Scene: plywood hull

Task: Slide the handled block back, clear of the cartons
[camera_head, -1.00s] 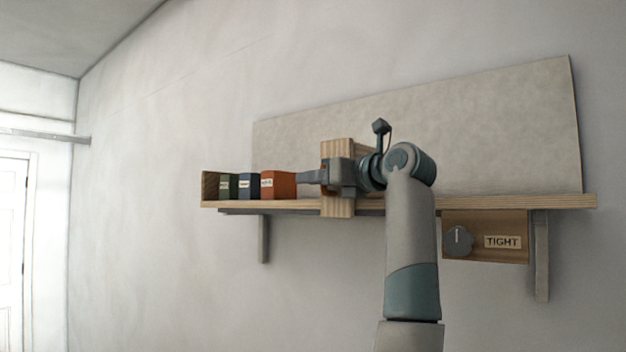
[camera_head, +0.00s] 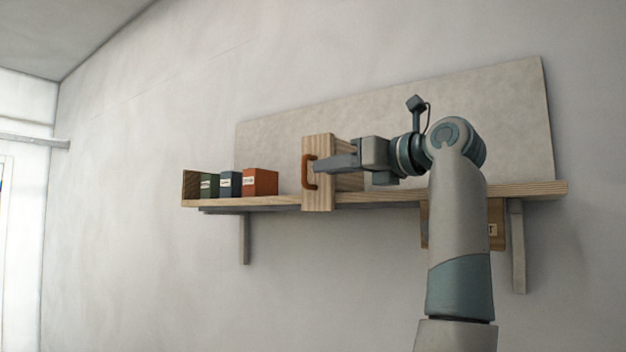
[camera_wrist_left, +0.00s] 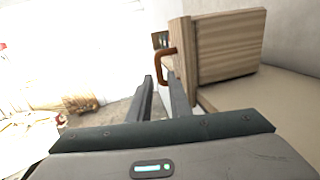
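The handled block (camera_head: 318,190) is pale wood with an orange-brown handle (camera_head: 307,172) on its front board. It stands on the shelf to the right of the cartons, with a gap between. The cartons are red (camera_head: 259,182), blue (camera_head: 229,184) and green (camera_head: 208,186). My left gripper (camera_head: 318,165) is in front of the block, fingers pointing left. In the left wrist view its two fingers (camera_wrist_left: 162,95) are apart with nothing between them. The handle (camera_wrist_left: 163,65) and block (camera_wrist_left: 230,45) lie beyond the fingertips. My right gripper is out of view.
The wooden shelf (camera_head: 440,194) has brackets beneath and a grey backboard (camera_head: 490,120) behind. A wooden end piece (camera_head: 190,186) closes its left end. A wooden box (camera_head: 497,222) under the shelf is mostly hidden by my left arm. The shelf right of the block looks bare.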

